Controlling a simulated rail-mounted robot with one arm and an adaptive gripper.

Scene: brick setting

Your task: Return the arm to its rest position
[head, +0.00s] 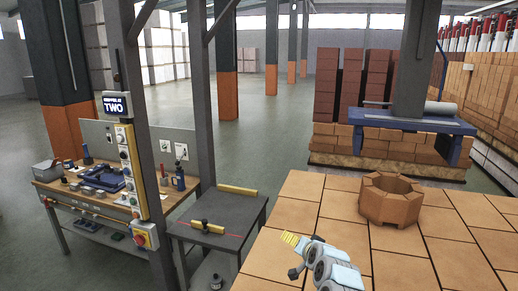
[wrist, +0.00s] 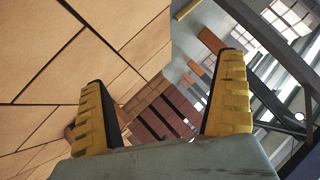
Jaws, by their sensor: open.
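My gripper (head: 291,240) shows low in the head view, above the near left part of the brick-tiled surface (head: 322,208). In the wrist view my gripper (wrist: 165,72) has its two yellow ridged fingers spread wide apart, with nothing between them. The tiled surface (wrist: 60,45) fills the left of the wrist view, tilted. A round ring of bricks (head: 390,210) stands on the tiles to the right of my gripper, apart from it.
A grey side table (head: 215,238) with yellow bars stands left of the tiles. Beyond is a workbench (head: 92,202) with tools and a control panel (head: 130,165). Brick stacks (head: 338,82) and a blue press frame (head: 415,122) stand behind. Open floor (head: 262,140) lies at the back.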

